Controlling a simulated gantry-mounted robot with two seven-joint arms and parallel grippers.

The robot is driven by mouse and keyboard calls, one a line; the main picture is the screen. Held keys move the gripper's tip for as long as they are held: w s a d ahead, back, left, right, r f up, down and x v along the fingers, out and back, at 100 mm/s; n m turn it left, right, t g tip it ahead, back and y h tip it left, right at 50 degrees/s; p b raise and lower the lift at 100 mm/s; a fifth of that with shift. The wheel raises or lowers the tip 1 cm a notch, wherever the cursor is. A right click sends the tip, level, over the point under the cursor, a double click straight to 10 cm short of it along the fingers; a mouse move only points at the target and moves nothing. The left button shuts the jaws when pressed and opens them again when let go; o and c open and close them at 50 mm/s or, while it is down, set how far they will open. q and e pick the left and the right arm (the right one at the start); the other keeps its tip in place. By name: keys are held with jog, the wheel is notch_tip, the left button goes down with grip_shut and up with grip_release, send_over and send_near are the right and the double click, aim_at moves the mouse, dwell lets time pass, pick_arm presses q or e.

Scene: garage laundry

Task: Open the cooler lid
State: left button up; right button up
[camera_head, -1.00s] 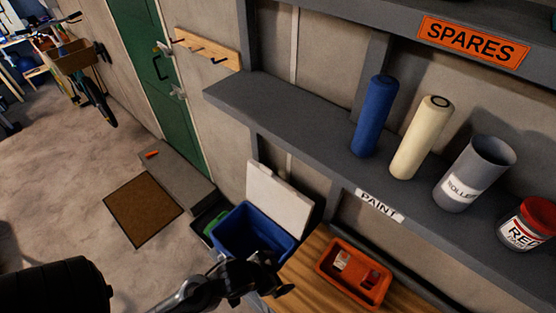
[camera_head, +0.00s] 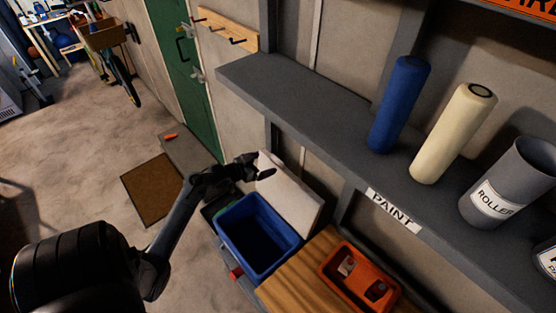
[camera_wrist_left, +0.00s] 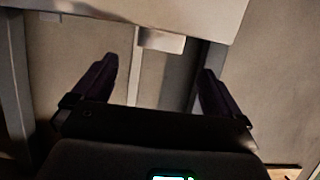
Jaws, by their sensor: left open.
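In the left wrist view, the open fingers (camera_wrist_left: 157,76) lie below a pale panel (camera_wrist_left: 190,12) with a small tab, which looks like the lid. My right gripper is out of view.
An orange tray (camera_head: 352,297) sits on the wooden bench (camera_head: 302,275) right of the cooler. The grey shelf (camera_head: 300,115) with a blue roll, a cream roll and a roller bucket overhangs the area. A brown mat (camera_head: 152,190) lies on open floor at left.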

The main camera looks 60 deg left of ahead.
aim_at(277, 159)
pick_arm(q)
jog(key=x, duration=0.8)
jog(key=shift+w+f, duration=0.1)
jog(key=shift+w, duration=0.3)
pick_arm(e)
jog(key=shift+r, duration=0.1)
